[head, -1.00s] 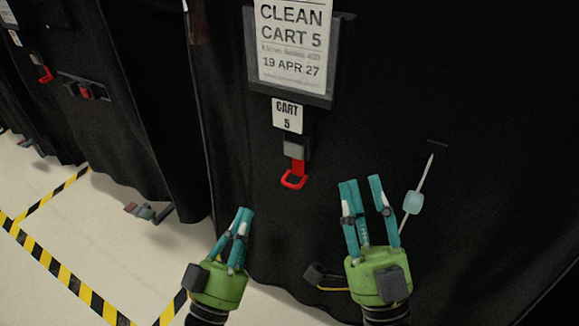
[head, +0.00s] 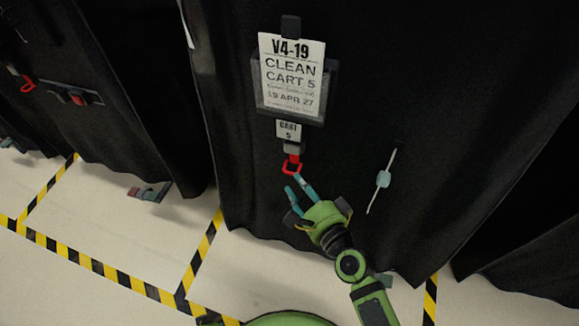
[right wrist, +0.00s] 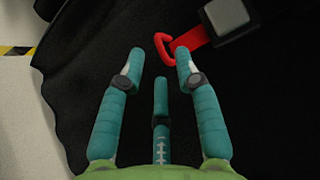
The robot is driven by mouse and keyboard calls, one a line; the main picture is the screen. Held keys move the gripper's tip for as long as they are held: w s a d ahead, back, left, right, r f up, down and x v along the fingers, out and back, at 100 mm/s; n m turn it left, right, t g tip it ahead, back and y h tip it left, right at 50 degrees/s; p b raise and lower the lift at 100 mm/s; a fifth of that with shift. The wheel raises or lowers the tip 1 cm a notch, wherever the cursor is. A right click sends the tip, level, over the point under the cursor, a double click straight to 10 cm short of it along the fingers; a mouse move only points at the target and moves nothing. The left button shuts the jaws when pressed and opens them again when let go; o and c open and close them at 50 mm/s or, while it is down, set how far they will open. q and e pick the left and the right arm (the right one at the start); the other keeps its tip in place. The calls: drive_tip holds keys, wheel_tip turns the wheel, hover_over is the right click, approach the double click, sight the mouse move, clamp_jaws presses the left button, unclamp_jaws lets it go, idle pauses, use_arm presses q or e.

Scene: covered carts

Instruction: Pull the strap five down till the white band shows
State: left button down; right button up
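The strap of cart five ends in a red loop (head: 291,165), which hangs below a grey buckle (head: 292,148) and the CART 5 tag (head: 288,131). No white band shows on the strap. My right gripper (head: 299,192) is open and empty, its teal fingers just below the red loop. In the right wrist view the red loop (right wrist: 164,46) lies beyond the fingertips of the open gripper (right wrist: 160,65), near the right finger; whether they touch I cannot tell. My left gripper is out of the head view.
A black cover drapes the cart (head: 350,60). The sign CLEAN CART 5 (head: 291,75) hangs above the tag. A thin rod with a pale blue piece (head: 383,179) hangs to the right. Striped floor tape (head: 201,252) runs at lower left.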

sight(289, 172)
drive_tip(key=x, duration=0.6)
drive_tip(key=shift+d, duration=0.1)
drive_tip(key=shift+r, duration=0.1)
clamp_jaws()
